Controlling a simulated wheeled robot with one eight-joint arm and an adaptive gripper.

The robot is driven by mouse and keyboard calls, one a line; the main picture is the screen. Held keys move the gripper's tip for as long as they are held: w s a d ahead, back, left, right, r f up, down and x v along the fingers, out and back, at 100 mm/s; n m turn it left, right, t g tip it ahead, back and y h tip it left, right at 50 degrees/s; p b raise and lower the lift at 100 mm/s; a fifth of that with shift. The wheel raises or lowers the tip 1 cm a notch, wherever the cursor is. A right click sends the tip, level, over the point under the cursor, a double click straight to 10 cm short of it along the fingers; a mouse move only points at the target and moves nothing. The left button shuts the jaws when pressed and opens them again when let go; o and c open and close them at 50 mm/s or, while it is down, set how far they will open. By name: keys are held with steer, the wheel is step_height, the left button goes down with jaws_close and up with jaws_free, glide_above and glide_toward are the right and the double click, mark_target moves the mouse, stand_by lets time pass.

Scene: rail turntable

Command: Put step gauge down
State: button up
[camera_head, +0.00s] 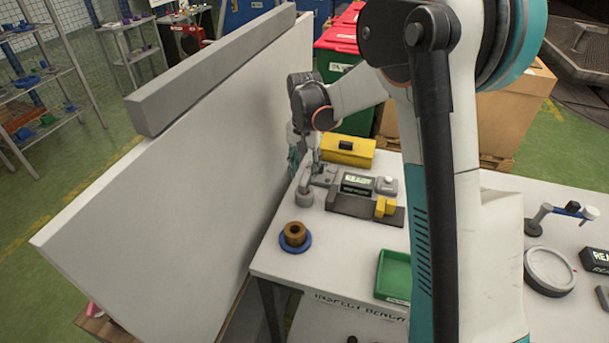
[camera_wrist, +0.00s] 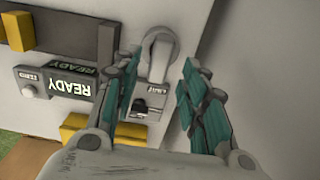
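My gripper (camera_wrist: 158,78) is open, with teal pads on both sides of an empty gap in the wrist view. In the head view it is at the bench's far left edge, largely hidden, with a bit of teal showing. A grey round post with an arm (camera_wrist: 160,46) stands beyond the fingertips; it also shows in the head view (camera_head: 304,196). A small black-and-silver part on a labelled grey plate (camera_wrist: 142,106) shows between the fingers. I cannot tell for certain which thing is the step gauge. Nothing is clearly held.
The white bench (camera_head: 345,270) carries a READY display unit (camera_head: 357,184), a yellow box (camera_head: 346,151), a brown ring (camera_head: 295,233) on a blue disc (camera_head: 297,246) and a green tray (camera_head: 393,277). A large white panel (camera_head: 190,190) stands close on the left.

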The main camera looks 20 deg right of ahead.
step_height(320, 180, up, 8)
steer(key=f+p, duration=0.1)
steer(key=s+r+n+t, duration=0.3)
steer(key=s+r, duration=0.8)
steer(key=s, duration=0.4)
steer(key=s+f+n+t, duration=0.2)
steer(key=s+n+t, duration=0.1)
steer(key=s, duration=1.1)
steer(key=shift+s+n+t, duration=0.2)
steer(key=shift+n+t, duration=0.2)
steer(key=shift+t, duration=0.2)
